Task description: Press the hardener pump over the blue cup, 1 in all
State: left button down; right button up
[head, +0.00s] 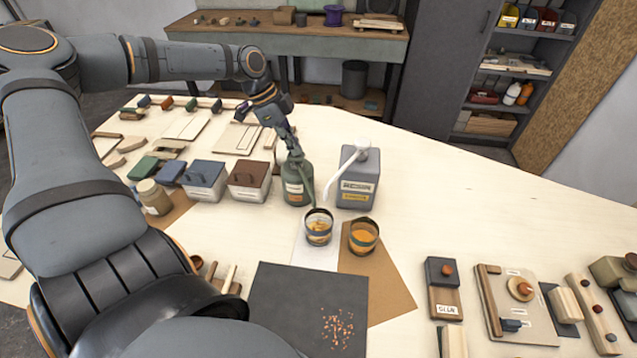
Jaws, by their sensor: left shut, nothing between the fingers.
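The dark green hardener bottle (297,187) with an orange-marked label stands on the pale bench, its green spout reaching down toward the left cup. This left cup (319,229) has a dark rim and holds some amber liquid; its blue colour is hard to make out. My left gripper (291,149) is shut and empty, pointing down at the top of the hardener pump. It hides the pump head, and I cannot tell whether it touches or presses it. My right gripper is not in view.
A grey resin jug (358,184) with a white pump stands right of the hardener. A second cup (363,238) with orange contents stands on brown paper. Lidded boxes (249,181) and a jar (154,198) are left. The bench's right middle is clear.

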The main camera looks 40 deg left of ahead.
pick_arm(q)
jog(key=shift+s, duration=0.1)
jog(key=shift+r+p, duration=0.95)
jog(key=shift+r, duration=0.35)
notch_tip(320, 180, up, 6)
jog(key=p, duration=0.5)
